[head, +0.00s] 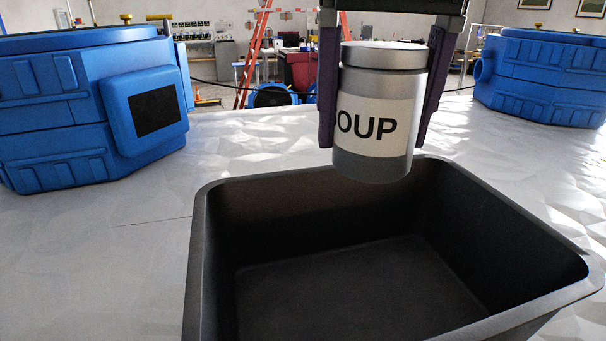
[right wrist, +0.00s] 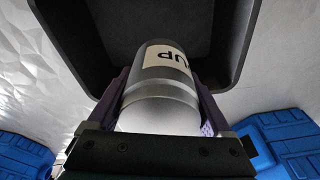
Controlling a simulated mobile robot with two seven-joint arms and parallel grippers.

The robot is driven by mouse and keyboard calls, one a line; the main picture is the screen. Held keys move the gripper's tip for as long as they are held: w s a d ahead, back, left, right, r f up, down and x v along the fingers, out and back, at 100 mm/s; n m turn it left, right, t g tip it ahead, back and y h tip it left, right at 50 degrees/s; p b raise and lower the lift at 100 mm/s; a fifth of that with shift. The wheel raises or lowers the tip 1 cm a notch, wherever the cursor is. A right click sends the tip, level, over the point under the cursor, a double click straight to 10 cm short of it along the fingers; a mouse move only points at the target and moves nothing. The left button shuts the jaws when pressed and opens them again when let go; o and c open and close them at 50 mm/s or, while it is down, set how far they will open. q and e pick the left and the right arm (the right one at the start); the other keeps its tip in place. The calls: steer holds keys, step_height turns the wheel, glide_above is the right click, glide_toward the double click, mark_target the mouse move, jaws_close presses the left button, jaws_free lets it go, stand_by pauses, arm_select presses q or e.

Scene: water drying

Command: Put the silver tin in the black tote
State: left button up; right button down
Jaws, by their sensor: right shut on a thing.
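The silver tin (head: 375,160) has a white label reading "OUP" in the head view, its first part covered by a finger. My right gripper (head: 382,135) is shut on the tin and holds it upright above the far part of the black tote (head: 203,250). In the right wrist view, the tin (right wrist: 165,85) sits between the two fingers of the gripper (right wrist: 163,100), with the tote (right wrist: 75,75) beyond it. The tote's visible inside is empty. My left gripper is not in view.
A blue case (head: 50,120) stands on the pale, crinkled surface (head: 90,260) at the left. Another blue case (head: 540,75) stands at the back right. The surface left of the tote is clear. A red ladder (head: 256,50) and shelves are far behind.

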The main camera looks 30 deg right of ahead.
steer(key=shift+m, duration=0.9)
steer(key=f, duration=0.1)
steer(key=d+f+b, duration=0.1)
steer(key=d+f, duration=0.1)
steer(key=shift+w+d+f, duration=0.2)
steer(key=shift+w, duration=0.05)
steer(key=b, duration=0.4)
glide_toward(360, 301)
steer(key=shift+w+d+f, duration=0.1)
steer(key=shift+w+d, duration=0.05)
steer(key=shift+w, duration=0.2)
step_height(360, 301, down, 5)
jaws_free()
steer(key=shift+f, duration=0.1)
